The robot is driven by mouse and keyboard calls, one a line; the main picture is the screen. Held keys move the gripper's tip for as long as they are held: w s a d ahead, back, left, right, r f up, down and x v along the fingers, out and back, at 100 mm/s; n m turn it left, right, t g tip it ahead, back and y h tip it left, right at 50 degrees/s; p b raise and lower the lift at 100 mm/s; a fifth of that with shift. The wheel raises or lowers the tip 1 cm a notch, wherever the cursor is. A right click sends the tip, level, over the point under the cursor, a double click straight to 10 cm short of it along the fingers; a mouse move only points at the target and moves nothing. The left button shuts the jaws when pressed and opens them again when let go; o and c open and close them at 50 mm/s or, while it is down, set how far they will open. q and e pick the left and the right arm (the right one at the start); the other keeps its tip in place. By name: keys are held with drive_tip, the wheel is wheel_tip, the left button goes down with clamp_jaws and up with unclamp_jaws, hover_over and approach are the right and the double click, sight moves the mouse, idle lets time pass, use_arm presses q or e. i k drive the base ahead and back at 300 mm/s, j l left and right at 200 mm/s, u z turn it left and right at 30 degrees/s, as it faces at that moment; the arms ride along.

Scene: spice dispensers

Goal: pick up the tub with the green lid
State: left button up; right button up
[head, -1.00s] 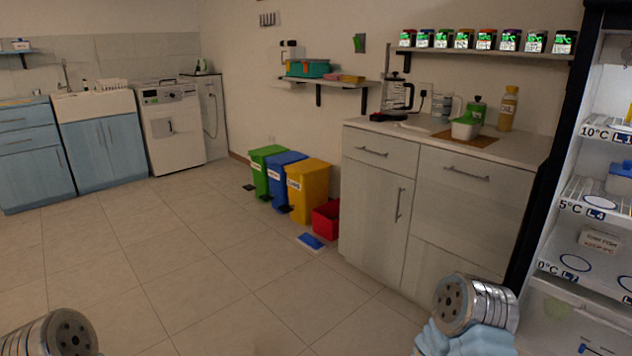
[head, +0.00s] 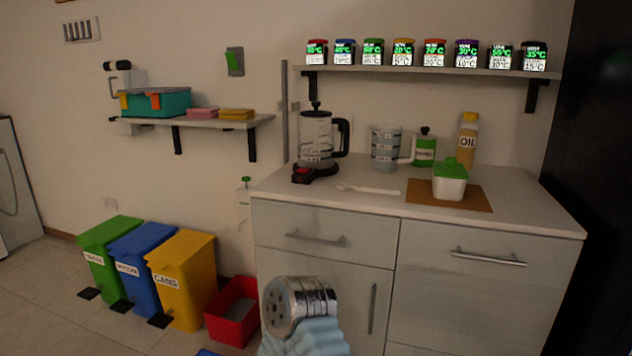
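A small white tub with a green lid (head: 450,188) stands upright on a brown board (head: 481,198) on the counter, right of its middle. The lid looks seated on top, slightly raised in the middle. Nothing touches the tub from above. A metal, rounded part of my own arm with a light-blue sleeve shows low in the middle, in front of the cabinet and well apart from the tub. No gripper fingers show in the head view, so both grippers are out of sight.
On the counter (head: 345,203) are a coffee press (head: 316,140), a white spoon-like utensil (head: 368,191), a measuring jug (head: 384,150), a green canister (head: 425,150) and an oil bottle (head: 467,143). A shelf (head: 430,71) with several spice dispensers hangs above. Bins (head: 180,280) stand left.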

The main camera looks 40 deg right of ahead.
sight(452, 188)
drive_tip(key=i+z, duration=0.2)
drive_tip(key=z, duration=0.2)
drive_tip(key=i+z, duration=0.15)
drive_tip(key=z, duration=0.25)
drive_tip(key=i+j+z, duration=0.15)
drive_tip(key=z, duration=0.25)
drive_tip(key=i+j+z, duration=0.15)
drive_tip(key=z, duration=0.25)
drive_tip(key=i+j+z, duration=0.1)
drive_tip(key=z, duration=0.3)
drive_tip(key=j, duration=0.1)
